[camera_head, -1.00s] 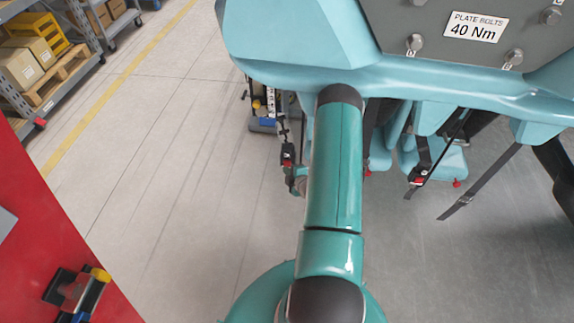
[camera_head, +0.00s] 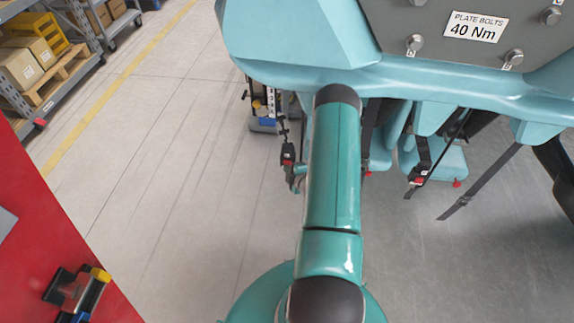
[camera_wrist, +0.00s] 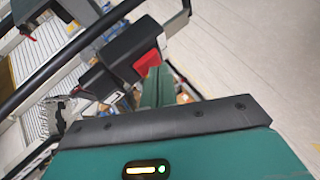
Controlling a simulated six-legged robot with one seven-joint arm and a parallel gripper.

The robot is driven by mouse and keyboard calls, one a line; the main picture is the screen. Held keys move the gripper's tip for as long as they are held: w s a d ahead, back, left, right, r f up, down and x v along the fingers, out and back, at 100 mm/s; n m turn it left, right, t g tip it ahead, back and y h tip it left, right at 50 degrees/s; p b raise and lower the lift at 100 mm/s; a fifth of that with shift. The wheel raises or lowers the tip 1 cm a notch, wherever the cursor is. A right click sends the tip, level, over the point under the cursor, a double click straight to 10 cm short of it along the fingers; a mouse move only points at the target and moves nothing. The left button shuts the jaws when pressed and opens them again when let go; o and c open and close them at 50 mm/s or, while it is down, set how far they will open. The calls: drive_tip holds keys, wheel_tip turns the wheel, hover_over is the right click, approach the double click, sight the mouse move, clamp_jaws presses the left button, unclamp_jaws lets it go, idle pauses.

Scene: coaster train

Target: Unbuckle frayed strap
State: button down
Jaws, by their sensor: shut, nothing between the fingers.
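A black buckle with a red button (camera_wrist: 147,62) fills the upper middle of the wrist view. A dark strap or tongue part (camera_wrist: 100,84) meets its lower left side. A grey, ragged-edged strip (camera_wrist: 72,118), which looks like frayed webbing, shows at the left. My gripper (camera_wrist: 156,84) is shut and empty, its green fingertips at or just below the red button; I cannot tell whether they touch it. In the head view a black and red buckle (camera_head: 288,158) hangs just left of my arm, which hides most of the gripper.
The turquoise seat structure (camera_head: 300,78) with a bolted grey plate (camera_head: 400,20) spans the top right. Another red-button buckle (camera_head: 418,178) and a loose dark strap (camera_head: 480,183) hang at right. A red surface (camera_head: 50,230) stands at left.

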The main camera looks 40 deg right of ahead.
drive_tip(key=shift+w+d, duration=0.15)
drive_tip(key=shift+d, duration=0.05)
idle(0.4)
drive_tip(key=shift+s+a, duration=0.6)
drive_tip(key=shift+a, duration=0.1)
drive_tip(key=shift+s+a, duration=0.75)
drive_tip(key=shift+a, duration=0.25)
drive_tip(key=shift+s+a, duration=0.75)
drive_tip(key=shift+a, duration=0.25)
